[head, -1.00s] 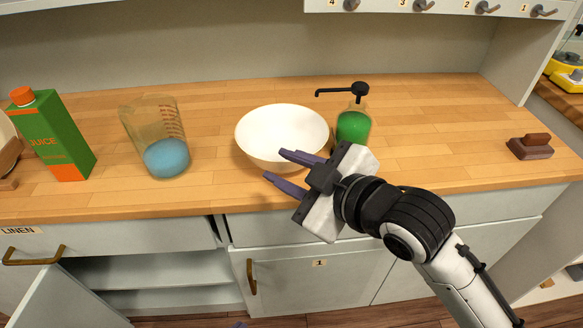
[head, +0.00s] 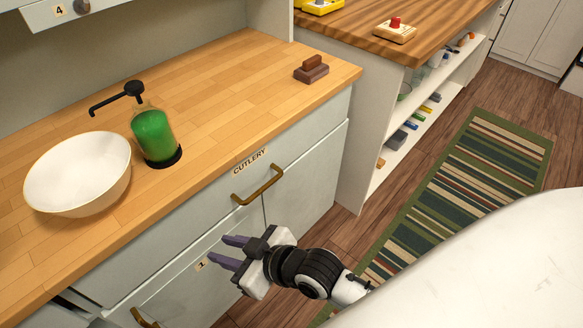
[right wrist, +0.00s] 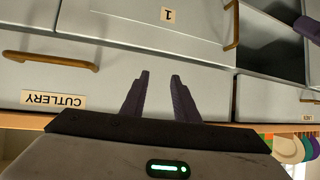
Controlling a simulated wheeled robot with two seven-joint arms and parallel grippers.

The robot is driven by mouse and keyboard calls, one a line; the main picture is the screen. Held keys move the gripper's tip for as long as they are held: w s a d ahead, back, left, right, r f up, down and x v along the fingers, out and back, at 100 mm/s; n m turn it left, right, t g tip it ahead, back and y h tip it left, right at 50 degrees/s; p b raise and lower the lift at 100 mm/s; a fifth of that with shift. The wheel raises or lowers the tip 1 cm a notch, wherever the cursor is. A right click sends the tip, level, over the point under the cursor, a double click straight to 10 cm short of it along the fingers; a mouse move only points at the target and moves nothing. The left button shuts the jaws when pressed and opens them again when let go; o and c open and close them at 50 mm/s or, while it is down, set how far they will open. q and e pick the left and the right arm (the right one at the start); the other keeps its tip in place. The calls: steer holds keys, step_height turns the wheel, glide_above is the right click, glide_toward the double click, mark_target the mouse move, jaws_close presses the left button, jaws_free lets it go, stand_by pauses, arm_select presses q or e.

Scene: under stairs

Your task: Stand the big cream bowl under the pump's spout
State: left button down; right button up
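The big cream bowl (head: 78,176) stands upright and empty on the wooden counter, left of the pump bottle (head: 154,136). The bottle holds green liquid and has a black pump head. Its spout (head: 106,102) points left, its tip appearing just behind the bowl's back rim; I cannot tell whether it overhangs the bowl. My right gripper (head: 228,250) is open and empty, below counter height in front of the drawers and clear of the bowl. Its parted fingers also show in the right wrist view (right wrist: 160,80). A dark purple piece at that view's upper right may be my left gripper.
A brown block (head: 311,69) with a handle lies at the counter's right end. The CUTLERY drawer (head: 235,190) is shut. A second worktop (head: 440,20) with shelves stands beyond, next to a striped rug (head: 455,200).

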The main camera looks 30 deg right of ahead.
steer(key=s+d+f+m+g+h, duration=0.1)
steer(key=s+d+f+m+h, duration=0.2)
steer(key=s+d+f, duration=0.7)
steer(key=s+f, duration=0.3)
steer(key=shift+s+d+m+g, duration=0.3)
steer(key=shift+s, duration=0.05)
